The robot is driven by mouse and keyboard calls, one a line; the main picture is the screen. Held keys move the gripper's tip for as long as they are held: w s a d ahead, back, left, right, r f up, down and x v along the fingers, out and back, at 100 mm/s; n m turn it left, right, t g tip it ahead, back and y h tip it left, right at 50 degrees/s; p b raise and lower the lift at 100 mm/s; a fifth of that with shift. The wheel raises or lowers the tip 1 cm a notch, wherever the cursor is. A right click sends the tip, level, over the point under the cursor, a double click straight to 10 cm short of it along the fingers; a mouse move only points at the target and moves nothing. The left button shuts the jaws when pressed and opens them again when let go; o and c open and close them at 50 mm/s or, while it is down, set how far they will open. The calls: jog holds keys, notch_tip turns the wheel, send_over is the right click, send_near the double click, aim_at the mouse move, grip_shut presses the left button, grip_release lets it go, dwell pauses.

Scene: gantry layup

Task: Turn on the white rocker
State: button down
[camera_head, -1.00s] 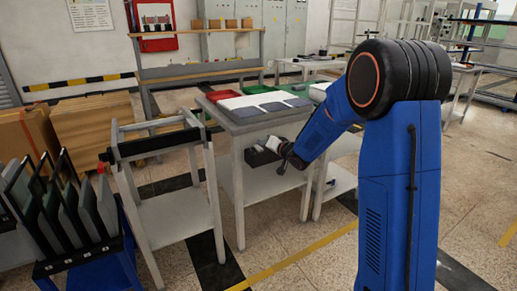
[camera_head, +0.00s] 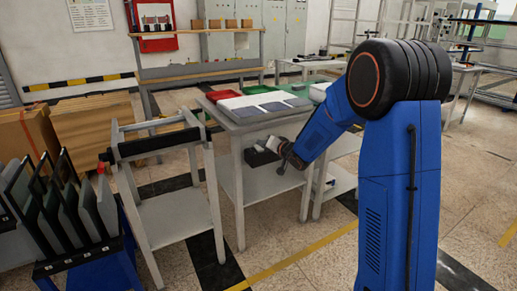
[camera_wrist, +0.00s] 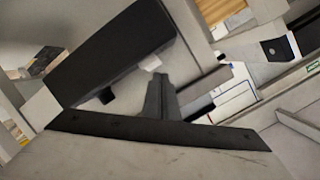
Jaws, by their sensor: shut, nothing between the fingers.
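My gripper (camera_wrist: 159,95) is shut and empty in the wrist view, its dark fingers pointing up the picture beside a black box (camera_wrist: 115,52). The fingertips are close to the box's lower right edge; I cannot tell whether they touch it. In the head view, a dark box (camera_head: 262,158) sits below the front edge of the grey worktable, close beside my wrist.
The worktable (camera_head: 241,124) carries grey sheets, with red and green trays behind. An empty white stand (camera_head: 168,214) is to its left, and a rack of dark panels (camera_head: 65,215) is at the far left. The floor at front is open, with a yellow line.

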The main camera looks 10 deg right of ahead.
jog(key=shift+f, duration=0.1)
dwell(0.6)
jog(key=shift+w+f, duration=0.25)
jog(key=shift+f, duration=0.05)
jog(key=shift+w+a+f, duration=0.1)
jog(key=shift+f, duration=0.15)
dwell(0.8)
jog(key=shift+f, duration=0.35)
dwell(0.6)
jog(key=shift+s+r, duration=0.3)
jog(key=shift+r, duration=0.5)
jog(key=r, duration=0.1)
jog(key=s+r, duration=0.1)
jog(key=r, duration=0.1)
jog(key=s+d+r, duration=0.1)
jog(key=shift+s+r, duration=0.15)
jog(key=shift+s, duration=0.05)
